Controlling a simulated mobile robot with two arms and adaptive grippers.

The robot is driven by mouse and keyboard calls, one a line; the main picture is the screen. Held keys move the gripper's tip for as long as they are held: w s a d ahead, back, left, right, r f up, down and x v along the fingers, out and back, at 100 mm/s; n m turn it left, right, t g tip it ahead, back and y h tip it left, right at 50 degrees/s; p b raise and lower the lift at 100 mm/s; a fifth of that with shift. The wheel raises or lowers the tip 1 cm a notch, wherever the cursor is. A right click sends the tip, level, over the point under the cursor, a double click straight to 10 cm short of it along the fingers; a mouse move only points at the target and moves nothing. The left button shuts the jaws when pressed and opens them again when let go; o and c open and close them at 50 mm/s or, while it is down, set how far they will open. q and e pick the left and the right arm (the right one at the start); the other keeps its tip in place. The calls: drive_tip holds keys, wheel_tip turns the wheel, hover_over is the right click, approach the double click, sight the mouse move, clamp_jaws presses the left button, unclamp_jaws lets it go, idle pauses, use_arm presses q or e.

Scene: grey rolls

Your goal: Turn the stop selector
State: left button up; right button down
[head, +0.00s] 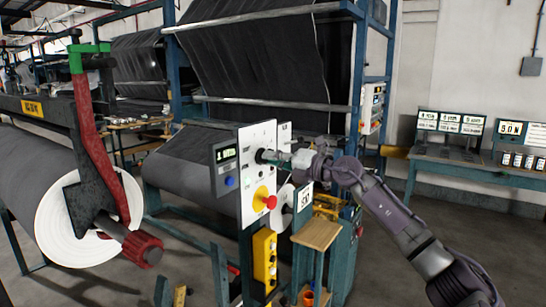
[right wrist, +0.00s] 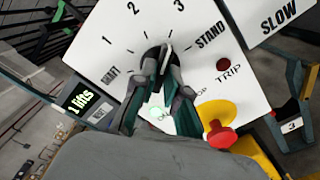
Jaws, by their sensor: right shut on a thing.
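The stop selector is a dark knob (right wrist: 157,57) on a white panel (right wrist: 110,45) with a printed dial of 1, 2, 3 and STAND. In the head view my right gripper (head: 272,157) reaches the panel from the right. A pale pointer mark on the knob leans up and right, roughly between 3 and STAND. My left gripper is not in view.
A TRIP lamp (right wrist: 223,64) is beside the dial. A large grey roll (head: 40,190) stands left; a bench with signs (head: 450,160) stands right. Floor on the right is clear.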

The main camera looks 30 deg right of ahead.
idle(0.3)
drive_tip(key=c, duration=1.2)
unclamp_jaws()
drive_tip(key=v, duration=1.2)
